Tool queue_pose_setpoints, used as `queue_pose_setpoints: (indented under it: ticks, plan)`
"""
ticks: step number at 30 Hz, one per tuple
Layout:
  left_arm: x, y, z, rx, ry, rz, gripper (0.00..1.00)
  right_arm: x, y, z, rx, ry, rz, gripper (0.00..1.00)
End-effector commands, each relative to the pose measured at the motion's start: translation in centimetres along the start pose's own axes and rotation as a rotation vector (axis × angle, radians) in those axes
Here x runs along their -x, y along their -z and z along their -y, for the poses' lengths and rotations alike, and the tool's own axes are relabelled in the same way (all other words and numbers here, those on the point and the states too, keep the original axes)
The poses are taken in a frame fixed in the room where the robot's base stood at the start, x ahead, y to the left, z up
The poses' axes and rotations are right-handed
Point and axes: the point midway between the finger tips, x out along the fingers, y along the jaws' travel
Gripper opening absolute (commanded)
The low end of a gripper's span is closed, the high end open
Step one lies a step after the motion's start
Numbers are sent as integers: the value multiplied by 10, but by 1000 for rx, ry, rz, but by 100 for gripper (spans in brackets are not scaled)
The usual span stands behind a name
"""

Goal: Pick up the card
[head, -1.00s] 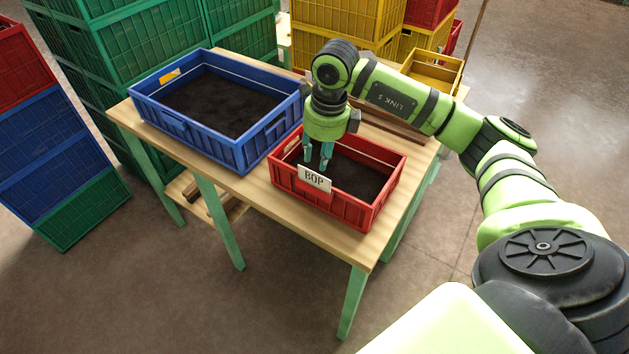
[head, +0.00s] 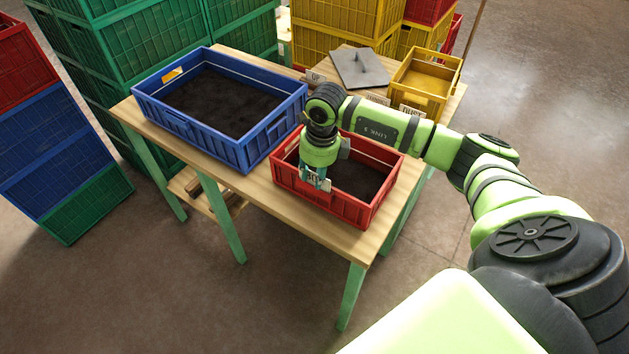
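A small white card (head: 313,177) with dark lettering is at the near left part of the red crate (head: 335,204). My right gripper (head: 316,184) is directly over the card, pointing down, with its teal fingers at the card and hiding part of it. Whether the fingers are pressed on the card or still spread around it is too small to tell. My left gripper is not in view.
The red crate and a larger blue crate (head: 190,130), both with dark contents, stand on a wooden table (head: 300,222). Stacked crates (head: 150,70) stand behind the table.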

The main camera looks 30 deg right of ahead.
Motion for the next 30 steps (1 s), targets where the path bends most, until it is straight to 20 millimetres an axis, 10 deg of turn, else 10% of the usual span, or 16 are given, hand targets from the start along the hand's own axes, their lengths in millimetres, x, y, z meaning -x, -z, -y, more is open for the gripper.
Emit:
queue_pose_setpoints:
  ticks: [21, 25, 30]
  plan:
    - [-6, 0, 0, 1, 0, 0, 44, -4, 0, 0, 0, 0, 0, 30]
    - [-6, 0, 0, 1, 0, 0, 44, -4, 0, 0, 0, 0, 0, 0]
    - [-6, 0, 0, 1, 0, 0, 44, -4, 1, 0, 0, 1, 0, 0]
